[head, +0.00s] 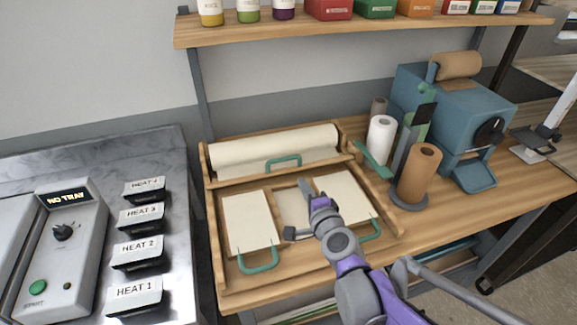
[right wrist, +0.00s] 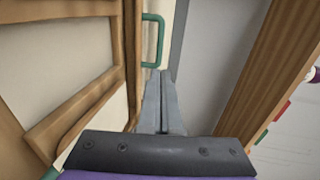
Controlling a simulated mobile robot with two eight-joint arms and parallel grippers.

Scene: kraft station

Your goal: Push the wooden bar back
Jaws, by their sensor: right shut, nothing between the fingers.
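The wooden bar (head: 240,177) runs across the wooden tray in front of the cream paper roll (head: 275,148) in the head view. A green handle (head: 283,162) is on it. My right gripper (head: 305,187) is shut and empty. Its fingertips point toward the bar, just in front of it and near the handle. Contact cannot be told. In the right wrist view the shut fingers (right wrist: 161,75) end close to the green handle (right wrist: 153,40), beside a wooden strip (right wrist: 128,60) that seems to be the bar. My left gripper is not in view.
Cream boards (head: 249,222) with green handles lie in the wooden tray (head: 222,275). A white roll (head: 380,140), a brown roll (head: 419,172) and a blue machine (head: 450,105) stand to the right. A shelf (head: 350,27) with jars and boxes is above. A heating station is left.

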